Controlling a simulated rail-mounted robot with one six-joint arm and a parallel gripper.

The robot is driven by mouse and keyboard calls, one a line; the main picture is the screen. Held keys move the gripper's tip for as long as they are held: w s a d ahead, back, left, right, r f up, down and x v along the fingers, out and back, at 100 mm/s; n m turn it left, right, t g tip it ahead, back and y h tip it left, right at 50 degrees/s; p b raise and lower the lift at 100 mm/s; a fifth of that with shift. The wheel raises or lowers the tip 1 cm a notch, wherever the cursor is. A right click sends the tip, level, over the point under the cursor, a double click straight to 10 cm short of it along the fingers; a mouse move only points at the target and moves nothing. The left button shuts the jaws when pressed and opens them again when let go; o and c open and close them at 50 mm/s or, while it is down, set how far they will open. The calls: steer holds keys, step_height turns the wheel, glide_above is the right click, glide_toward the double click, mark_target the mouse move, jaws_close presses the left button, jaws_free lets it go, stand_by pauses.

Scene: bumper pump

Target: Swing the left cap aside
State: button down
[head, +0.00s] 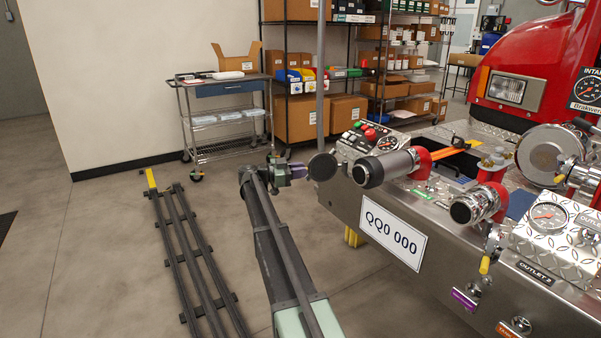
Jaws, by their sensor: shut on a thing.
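The left cap, a dark round disc (322,167), stands to the left of the grey left outlet pipe (388,167), with a gap between it and the pipe's front end. My gripper (299,172), with purplish fingers, reaches the cap's left side and is shut on it. The fingertips are small here, and the exact grip point is hard to make out. The pipe's front end shows a dark round face with a metal rim.
A second outlet pipe (476,205) with a red elbow sticks out to the right. A white plate (392,232) is on the bumper front. A gauge panel (549,219) stands at the right. Floor rails (192,255) lie left; a cart (222,115) stands behind.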

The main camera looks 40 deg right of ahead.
steer(key=shift+d, duration=0.1)
stand_by(0.3)
steer(key=c, duration=1.1)
jaws_free()
steer(key=v, duration=1)
steer(key=shift+w+a, duration=0.2)
steer(key=shift+a, duration=0.1)
